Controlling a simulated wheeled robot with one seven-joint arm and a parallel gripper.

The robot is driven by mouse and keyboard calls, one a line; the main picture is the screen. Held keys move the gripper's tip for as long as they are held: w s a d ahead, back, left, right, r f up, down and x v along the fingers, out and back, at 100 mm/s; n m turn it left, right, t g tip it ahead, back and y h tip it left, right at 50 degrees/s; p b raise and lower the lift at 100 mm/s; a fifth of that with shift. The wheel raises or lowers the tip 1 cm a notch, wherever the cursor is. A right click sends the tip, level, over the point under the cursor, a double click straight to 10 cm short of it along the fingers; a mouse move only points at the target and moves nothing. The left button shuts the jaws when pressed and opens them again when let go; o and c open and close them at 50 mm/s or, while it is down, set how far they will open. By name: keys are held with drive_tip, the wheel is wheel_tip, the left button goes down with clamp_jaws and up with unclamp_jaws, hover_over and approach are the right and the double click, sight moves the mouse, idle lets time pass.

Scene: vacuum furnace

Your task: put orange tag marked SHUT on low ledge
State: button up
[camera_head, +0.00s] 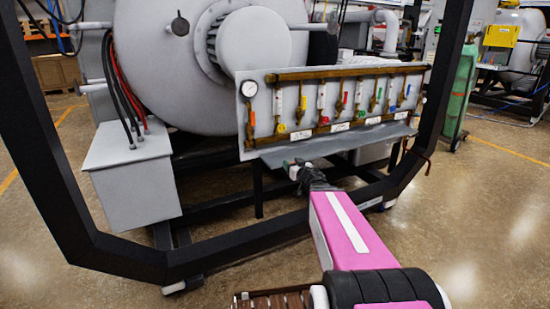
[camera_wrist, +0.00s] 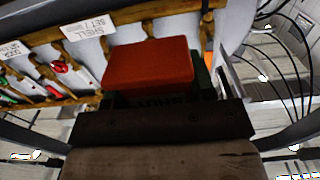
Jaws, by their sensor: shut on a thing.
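The orange tag (camera_wrist: 150,65) shows in the wrist view as a red-orange block with dark lettering, partly shadowed, on its near edge. My gripper (camera_wrist: 155,88) is shut on it, with a green finger showing at its right. In the head view my gripper (camera_head: 294,167) is at the front edge of the low grey ledge (camera_head: 350,146), left of its middle. I cannot make out the tag there, nor whether it touches the ledge. The ledge runs below the valve panel (camera_head: 335,105).
The panel carries brown pipes, several coloured valves and a gauge (camera_head: 249,88). A label (camera_wrist: 88,28) and pipes are close to the tag in the wrist view. A grey box (camera_head: 130,175) stands left. A black frame (camera_head: 215,240) crosses under my arm.

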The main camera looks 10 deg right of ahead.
drive_tip(key=x, duration=1.7)
drive_tip(key=shift+w, duration=0.1)
drive_tip(key=shift+f, duration=0.8)
drive_tip(key=shift+f, duration=0.1)
drive_tip(key=o, duration=0.9)
